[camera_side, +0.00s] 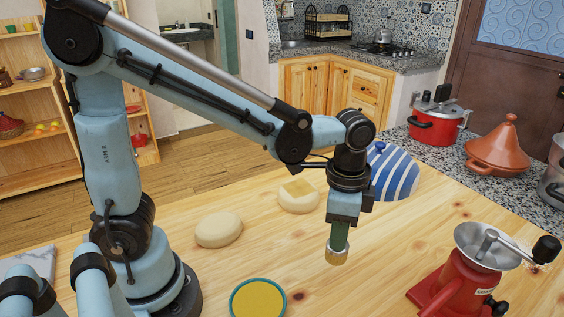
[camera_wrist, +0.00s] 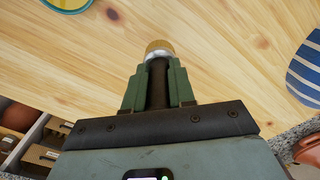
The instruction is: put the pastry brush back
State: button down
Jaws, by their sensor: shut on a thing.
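My gripper (camera_side: 340,236) points down over the wooden table and is shut on the pastry brush (camera_side: 335,257). The brush's pale tan bristle end sticks out below the fingers, pointing down. In the wrist view the brush (camera_wrist: 158,46) shows its tan tip and dark handle between the green fingers (camera_wrist: 158,82); the rest of the handle is hidden. The tip appears to be above the table, though the gap is hard to judge. A round teal-rimmed dish with yellow contents (camera_side: 257,299) sits to the left, nearer the camera. It also shows in the wrist view (camera_wrist: 66,3).
Two pale dough rounds lie left of the gripper, one plain (camera_side: 218,230), one with a yellow patch (camera_side: 297,196). A blue-and-white striped dome (camera_side: 398,174) stands behind the gripper. A red grinder (camera_side: 465,272) stands at right. The table between grinder and gripper is clear.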

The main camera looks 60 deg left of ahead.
jog(key=shift+w+a+f, duration=0.4)
jog(key=shift+w+a, duration=0.1)
jog(key=shift+f, duration=2)
jog(key=shift+f, duration=0.15)
jog(key=c, duration=0.9)
grip_release()
jog(key=shift+c, duration=0.2)
notch_tip(320, 180, up, 12)
jog(key=s+a+f+n+t, duration=0.2)
jog(key=s+a+n+t, duration=0.2)
jog(key=a+n+t, duration=0.3)
jog(key=shift+a+f+n, duration=0.15)
jog(key=shift+a+n, duration=0.7)
jog(key=shift+n, duration=0.15)
